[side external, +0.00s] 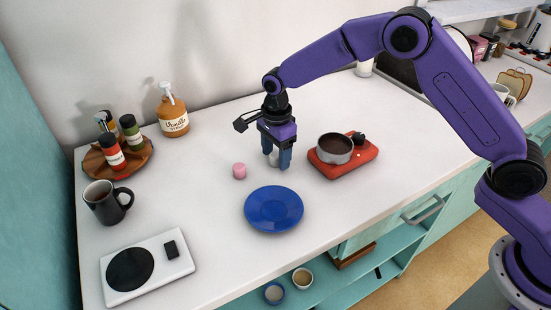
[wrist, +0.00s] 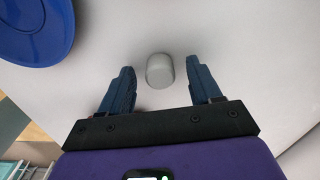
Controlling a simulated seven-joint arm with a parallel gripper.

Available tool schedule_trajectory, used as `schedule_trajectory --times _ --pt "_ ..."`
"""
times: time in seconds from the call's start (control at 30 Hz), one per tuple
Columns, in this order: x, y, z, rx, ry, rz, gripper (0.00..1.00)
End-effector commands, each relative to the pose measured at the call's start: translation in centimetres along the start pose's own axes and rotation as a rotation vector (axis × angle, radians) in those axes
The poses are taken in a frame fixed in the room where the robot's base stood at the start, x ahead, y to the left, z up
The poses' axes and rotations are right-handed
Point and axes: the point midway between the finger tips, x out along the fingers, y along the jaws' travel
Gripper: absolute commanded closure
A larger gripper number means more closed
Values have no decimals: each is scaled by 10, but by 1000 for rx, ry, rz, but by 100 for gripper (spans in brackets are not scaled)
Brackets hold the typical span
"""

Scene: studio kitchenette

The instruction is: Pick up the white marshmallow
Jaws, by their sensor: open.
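The white marshmallow (wrist: 160,71) sits on the white counter between my two blue fingertips in the wrist view, slightly ahead of the space between them. In the side external view it is mostly hidden, with a pale part (side external: 273,159) showing between the fingers. My gripper (side external: 277,163) points down and is low over the counter. In the wrist view my gripper (wrist: 161,82) is open, with a gap on each side of the marshmallow. I cannot tell the exact height of the fingertips above the counter.
A pink marshmallow (side external: 239,171) stands left of my gripper. A blue plate (side external: 273,209) lies in front. A red burner (side external: 358,158) with a pot (side external: 334,147) is close on the right. Counter behind my gripper is clear.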

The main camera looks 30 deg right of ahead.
Motion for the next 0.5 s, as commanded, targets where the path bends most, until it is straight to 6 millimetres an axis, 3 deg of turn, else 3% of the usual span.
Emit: schedule_trajectory --times 0.13,0.3,0.33,0.5 --pt "0 0 0 0 0 0 37" --pt "0 0 0 0 0 0 92" --pt "0 0 0 0 0 0 96" --pt "0 0 0 -1 0 0 96"
